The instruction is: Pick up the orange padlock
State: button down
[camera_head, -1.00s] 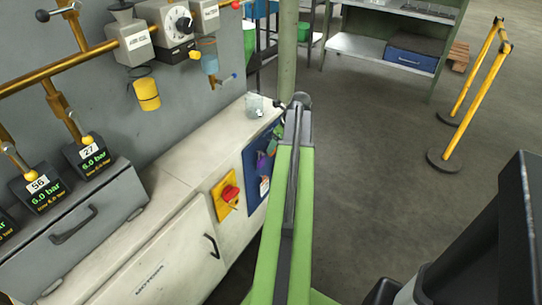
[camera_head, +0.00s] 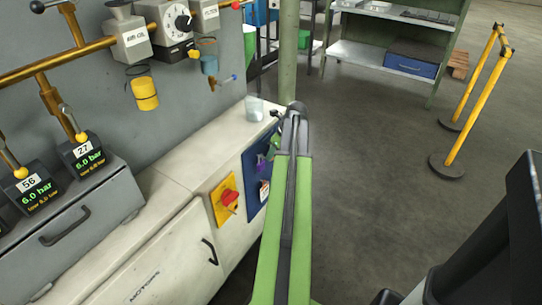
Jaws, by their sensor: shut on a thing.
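I cannot make out an orange padlock. A blue board (camera_head: 252,203) on the cabinet's right end carries a green item, a purple item (camera_head: 262,161) and a white tag with red (camera_head: 264,189). They are small, and my green arm covers the board's right part. My arm reaches up the middle of the view to its dark joint beside the cabinet corner. My gripper does not show; it appears hidden behind the arm, so what it holds cannot be seen.
The white cabinet (camera_head: 170,230) has a red switch on a yellow plate (camera_head: 225,201) and a black handle. A clear cup (camera_head: 254,108) stands on its top. Yellow barrier posts (camera_head: 468,110) stand right; the grey floor (camera_head: 375,170) between is open.

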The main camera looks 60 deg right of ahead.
jog(key=s+r+p, duration=0.1)
jog(key=s, duration=1.7)
jog(key=shift+r, duration=0.25)
